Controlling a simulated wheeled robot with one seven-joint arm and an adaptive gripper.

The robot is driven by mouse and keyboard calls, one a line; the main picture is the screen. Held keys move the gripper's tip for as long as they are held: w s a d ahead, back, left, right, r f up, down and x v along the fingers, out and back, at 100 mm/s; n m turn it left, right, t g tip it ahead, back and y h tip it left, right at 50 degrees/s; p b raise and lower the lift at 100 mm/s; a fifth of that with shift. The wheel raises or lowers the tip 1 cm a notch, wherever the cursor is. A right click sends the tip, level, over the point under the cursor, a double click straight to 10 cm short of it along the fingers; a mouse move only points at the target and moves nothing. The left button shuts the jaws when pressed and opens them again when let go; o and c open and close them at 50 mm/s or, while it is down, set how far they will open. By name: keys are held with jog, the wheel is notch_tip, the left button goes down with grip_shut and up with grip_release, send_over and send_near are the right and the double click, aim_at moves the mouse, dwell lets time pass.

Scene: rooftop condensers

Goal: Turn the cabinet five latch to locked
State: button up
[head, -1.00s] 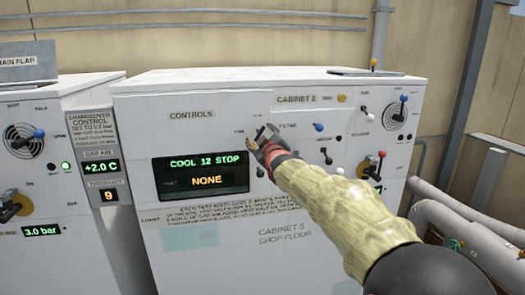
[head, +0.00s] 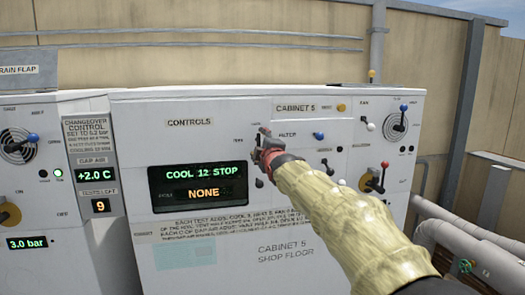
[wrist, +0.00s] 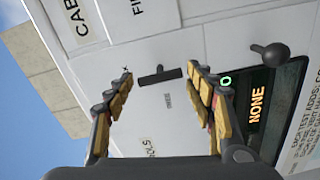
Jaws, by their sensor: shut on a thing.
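The cabinet with the CABINET 5 label (head: 297,108) has a white front with levers and a display. My gripper (head: 263,143) is at the upper middle of this front, left of the FILTER label. In the wrist view, its two yellow-padded fingers (wrist: 160,78) stand on either side of a dark T-shaped handle (wrist: 158,75) and are shut on it across its length. The small labels near the handle are too small to read. In the head view, my gripper hides most of the handle.
A dark round-ended knob (wrist: 270,54) sits close beside the handle. A blue-tipped lever (head: 320,136), a red-tipped lever (head: 384,165) and several others lie to the right. The display reading COOL 12 STOP (head: 198,186) is to the lower left. Pipes (head: 470,240) run at the right.

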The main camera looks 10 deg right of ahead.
jog(key=shift+o, duration=0.2)
jog(key=shift+r, duration=0.3)
jog(key=shift+c, duration=0.2)
jog(key=o, duration=1)
jog(key=shift+a, duration=0.1)
jog(key=shift+f, duration=0.15)
